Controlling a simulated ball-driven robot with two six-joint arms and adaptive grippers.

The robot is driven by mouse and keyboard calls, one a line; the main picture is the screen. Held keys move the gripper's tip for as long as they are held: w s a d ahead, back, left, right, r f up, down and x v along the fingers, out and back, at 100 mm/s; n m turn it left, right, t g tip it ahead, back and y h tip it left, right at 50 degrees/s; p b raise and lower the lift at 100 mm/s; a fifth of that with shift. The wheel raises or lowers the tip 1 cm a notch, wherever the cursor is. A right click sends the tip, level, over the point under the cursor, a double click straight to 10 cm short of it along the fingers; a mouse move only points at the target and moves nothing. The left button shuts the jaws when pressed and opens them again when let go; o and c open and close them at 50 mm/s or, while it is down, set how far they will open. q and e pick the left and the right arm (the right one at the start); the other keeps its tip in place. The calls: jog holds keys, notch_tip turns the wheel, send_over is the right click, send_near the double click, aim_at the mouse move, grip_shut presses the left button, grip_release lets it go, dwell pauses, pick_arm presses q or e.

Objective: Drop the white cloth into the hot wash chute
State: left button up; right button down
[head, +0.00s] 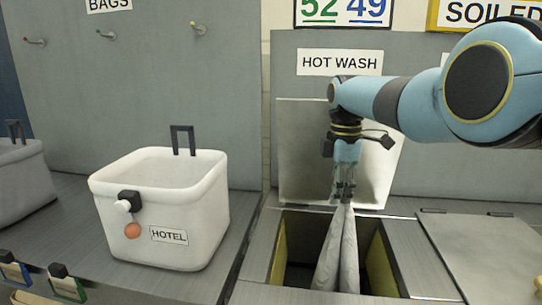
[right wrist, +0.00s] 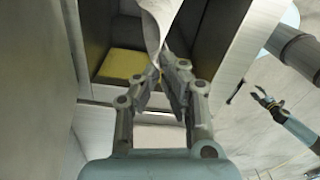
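The white cloth (head: 340,255) hangs in long folds from my right gripper (head: 344,195), which is shut on its top end. The cloth hangs down into the open hot wash chute (head: 281,252), below the HOT WASH sign (head: 340,62). Its lower end is inside the opening. In the right wrist view the cloth (right wrist: 158,22) runs from between the fingertips (right wrist: 165,68) toward the chute's yellow inner side (right wrist: 125,65). My left gripper (right wrist: 265,98) shows small at the right of that view, empty with its fingers apart. It is outside the head view.
A raised lid (head: 300,140) stands behind the chute. A closed lid (head: 485,255) lies to its right, under the SOILED sign (head: 490,14). A white HOTEL bin (head: 195,215) stands on the counter to the left, with a grey bin (head: 22,180) beyond it.

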jog(key=c, duration=2)
grip_release()
jog(key=o, duration=1.8)
jog(key=shift+o, duration=0.2)
jog(key=shift+r, duration=0.1)
notch_tip(320, 180, up, 5)
jog(key=p, duration=0.5)
jog(key=shift+r, duration=0.2)
